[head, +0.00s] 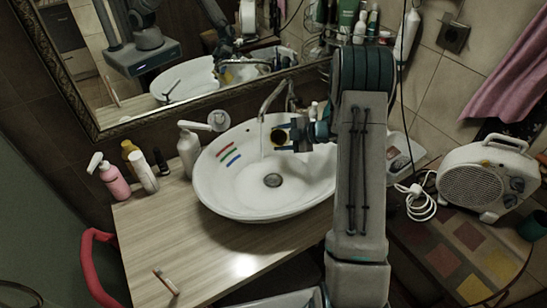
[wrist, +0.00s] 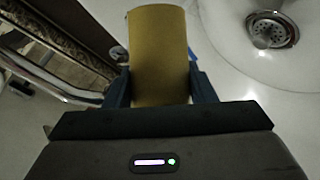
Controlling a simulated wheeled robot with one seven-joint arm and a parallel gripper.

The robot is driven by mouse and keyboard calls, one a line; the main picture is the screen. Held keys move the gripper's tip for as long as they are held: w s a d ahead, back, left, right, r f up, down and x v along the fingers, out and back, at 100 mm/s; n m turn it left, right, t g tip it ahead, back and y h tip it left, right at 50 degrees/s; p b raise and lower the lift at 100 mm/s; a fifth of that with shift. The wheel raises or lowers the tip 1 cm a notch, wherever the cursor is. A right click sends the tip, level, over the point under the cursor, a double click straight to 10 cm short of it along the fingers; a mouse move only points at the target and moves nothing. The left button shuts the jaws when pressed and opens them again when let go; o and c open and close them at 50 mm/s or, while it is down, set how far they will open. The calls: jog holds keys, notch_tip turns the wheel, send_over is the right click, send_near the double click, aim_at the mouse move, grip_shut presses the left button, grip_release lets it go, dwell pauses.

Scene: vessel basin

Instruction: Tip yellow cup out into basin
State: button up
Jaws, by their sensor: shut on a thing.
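The yellow cup (head: 279,137) is in my gripper (head: 292,136), above the back part of the white basin (head: 215,186). Its dark open mouth faces the head camera, so the cup looks tipped onto its side. In the wrist view the cup (wrist: 160,45) shows as a plain yellow wall between the two fingers of my gripper (wrist: 160,84), which are shut on it. The basin drain (head: 272,181) lies below and in front of the cup; it also shows at the upper right of the wrist view (wrist: 272,30). What the cup holds cannot be made out.
A metal faucet (head: 272,96) stands close beside the cup. A white pump bottle (head: 189,148) is left of the basin, and a pink pump bottle (head: 114,181) farther left. A mirror (head: 205,20) is behind. The wooden counter (head: 190,240) in front is mostly clear.

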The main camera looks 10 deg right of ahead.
aim_at(271, 136)
jog(key=shift+s+r+n+t, duration=0.15)
jog(key=shift+r+n+t, duration=0.25)
jog(key=shift+n+t, duration=0.1)
jog(key=shift+a+f+n+t+h+b, duration=0.1)
jog(key=shift+n+t+h+b, duration=0.25)
jog(key=shift+b, duration=0.45)
jog(key=shift+s+r+n+t+b, duration=0.1)
jog(key=shift+r+n+t+b, duration=0.3)
jog(key=shift+b, duration=0.6)
jog(key=shift+r+n+b, duration=0.15)
jog(key=shift+n+b, duration=0.1)
jog(key=shift+b, duration=0.2)
jog(key=shift+s+a+t+b, duration=0.1)
jog(key=shift+s+t+b, duration=0.05)
jog(key=shift+t+b, duration=0.15)
jog(key=b, duration=0.1)
jog(key=s+a+n+b, duration=0.1)
jog(key=b, duration=0.1)
jog(key=shift+s+r+t+h, duration=0.15)
jog(key=shift+s+t+h, duration=0.1)
jog(key=shift+t, duration=0.1)
jog(key=shift+b, duration=0.6)
jog(key=shift+r+n, duration=0.2)
jog(key=shift+n, duration=0.1)
